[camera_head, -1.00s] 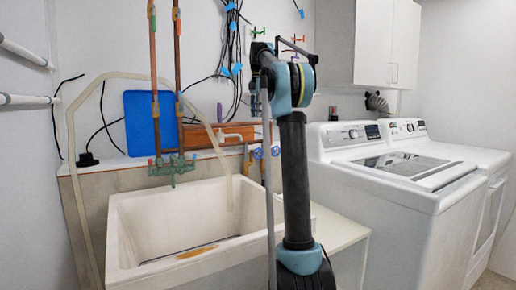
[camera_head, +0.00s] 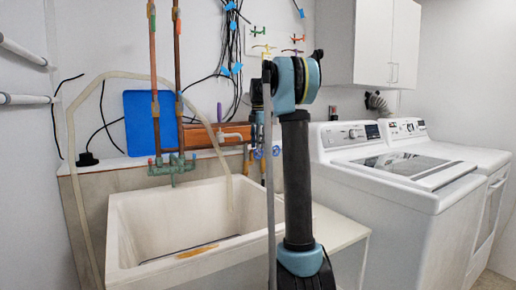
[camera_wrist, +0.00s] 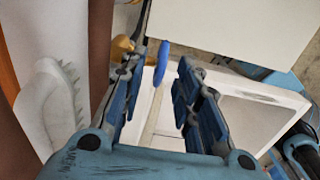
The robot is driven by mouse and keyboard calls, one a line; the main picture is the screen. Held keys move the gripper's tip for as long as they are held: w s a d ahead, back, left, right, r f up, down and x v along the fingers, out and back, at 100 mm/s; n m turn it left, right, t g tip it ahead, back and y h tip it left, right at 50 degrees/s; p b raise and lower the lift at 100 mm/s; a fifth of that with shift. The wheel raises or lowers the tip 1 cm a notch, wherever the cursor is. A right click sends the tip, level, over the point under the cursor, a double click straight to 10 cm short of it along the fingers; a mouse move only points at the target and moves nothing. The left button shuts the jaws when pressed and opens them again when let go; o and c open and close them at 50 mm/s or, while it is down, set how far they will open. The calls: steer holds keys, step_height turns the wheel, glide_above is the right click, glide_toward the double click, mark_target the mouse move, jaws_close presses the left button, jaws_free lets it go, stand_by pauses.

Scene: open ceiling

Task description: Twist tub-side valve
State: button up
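A blue valve handle (camera_wrist: 161,62) shows in the wrist view on a pipe by the tub. It appears edge-on, in the gap between my fingertips, nearer the left finger. My gripper (camera_wrist: 157,70) is open, and I see no finger closed on the handle. In the head view two blue valve handles, one on the left (camera_head: 258,153) and one on the right (camera_head: 276,150), sit behind the tub's right rear corner. I cannot tell which one the wrist view shows. My arm hides most of my gripper in the head view. The white tub (camera_head: 122,225) stands at left.
A copper pipe with green fittings (camera_head: 172,165) rises behind the tub. A pale hose (camera_head: 70,150) arches over it. A washer (camera_head: 375,225) stands to the right. Small coloured valves (camera_head: 262,46) and black cables (camera_head: 232,60) are on the wall.

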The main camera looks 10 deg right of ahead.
steer(key=shift+f, duration=0.6)
jaws_close()
steer(key=shift+a, duration=0.1)
steer(key=h, duration=0.1)
steer(key=a+t+h, duration=0.1)
steer(key=h, duration=0.1)
steer(key=shift+s+a+t+h, duration=0.25)
steer(key=shift+a+t+h, duration=0.05)
steer(key=shift+h, duration=0.1)
steer(key=shift+s+a+f+t+h, duration=0.1)
steer(key=shift+a+f+t+h, duration=0.2)
steer(key=shift+h, duration=0.45)
steer(key=shift+s+a+f+t+h, duration=0.15)
steer(key=shift+t+h, duration=0.2)
steer(key=shift+h, duration=0.45)
steer(key=shift+s+a+f+t+h, duration=0.1)
steer(key=shift+a+t+h, duration=0.2)
steer(key=shift+h, duration=0.45)
jaws_free()
steer(key=shift+w+f, duration=0.1)
